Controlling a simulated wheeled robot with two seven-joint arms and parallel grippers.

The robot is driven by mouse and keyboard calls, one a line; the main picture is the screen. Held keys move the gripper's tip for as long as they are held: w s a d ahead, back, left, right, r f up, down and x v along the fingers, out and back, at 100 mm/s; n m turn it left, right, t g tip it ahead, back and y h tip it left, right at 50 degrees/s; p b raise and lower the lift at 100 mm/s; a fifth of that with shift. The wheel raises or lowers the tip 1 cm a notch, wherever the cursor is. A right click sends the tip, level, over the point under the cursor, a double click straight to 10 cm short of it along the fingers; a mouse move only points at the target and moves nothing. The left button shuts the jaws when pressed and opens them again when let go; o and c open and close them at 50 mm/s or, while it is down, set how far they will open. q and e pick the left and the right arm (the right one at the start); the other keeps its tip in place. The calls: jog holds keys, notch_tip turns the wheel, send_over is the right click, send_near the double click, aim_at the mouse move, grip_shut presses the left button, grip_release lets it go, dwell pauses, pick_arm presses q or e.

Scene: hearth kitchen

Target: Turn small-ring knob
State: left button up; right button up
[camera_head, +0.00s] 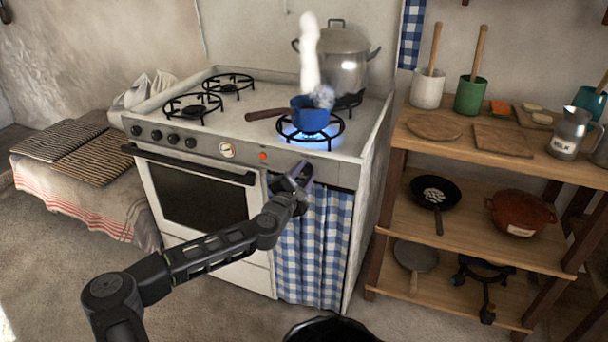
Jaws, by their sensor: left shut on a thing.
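The white stove (367,150) has several dark knobs (172,139) on the left of its front panel, a round gauge (227,149) and a red button (263,156). My left gripper (301,174) is at the panel's right end, below the lit front-right burner (338,134). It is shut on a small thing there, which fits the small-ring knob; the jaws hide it. Blue flame shows under a small blue saucepan (311,118) with a brown handle pointing left. A white plume rises above it. My right gripper is out of view.
A large lidded steel pot (341,62) stands on the back-right burner. A blue checked curtain (315,245) hangs below my left gripper. Wooden shelves (400,158) with pans and jars stand to the right. A bench (100,195) stands left.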

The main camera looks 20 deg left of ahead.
pick_arm(q)
grip_shut()
